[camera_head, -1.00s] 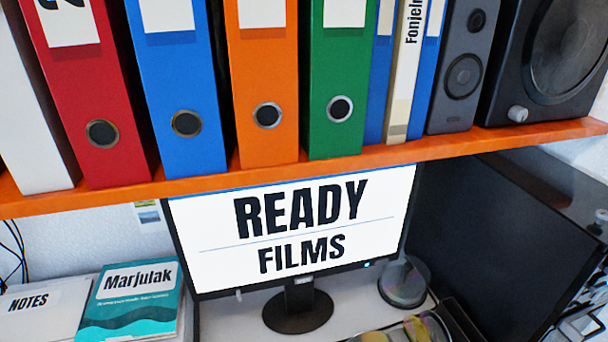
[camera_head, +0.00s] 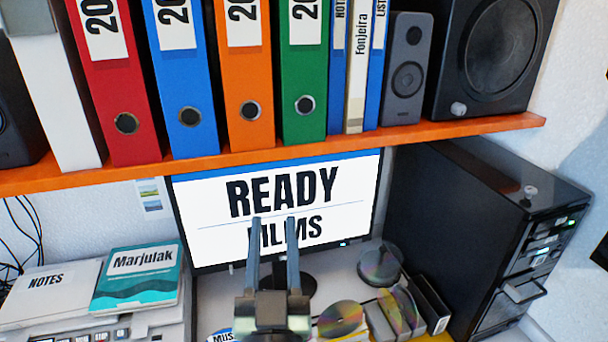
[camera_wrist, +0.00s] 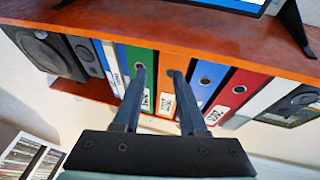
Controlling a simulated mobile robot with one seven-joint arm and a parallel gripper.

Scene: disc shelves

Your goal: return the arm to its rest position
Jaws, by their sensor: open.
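My gripper (camera_head: 274,222) is open and empty in the head view. Its two fingers point up in front of the lower part of the monitor (camera_head: 210,215), covering part of the word FILMS. In the wrist view my gripper (camera_wrist: 163,78) shows its two fingers apart with nothing between them. Behind them are the green binder (camera_wrist: 137,62) and the orange binder (camera_wrist: 172,85). I cannot tell the exact distance from the fingers to the binders.
An orange shelf (camera_head: 330,143) with binders and speakers runs above the monitor. A black computer tower (camera_head: 450,225) stands at the right. Loose discs (camera_head: 342,318) and cases lie on the desk near my gripper. A teal Marjulak book (camera_head: 138,278) lies at the left.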

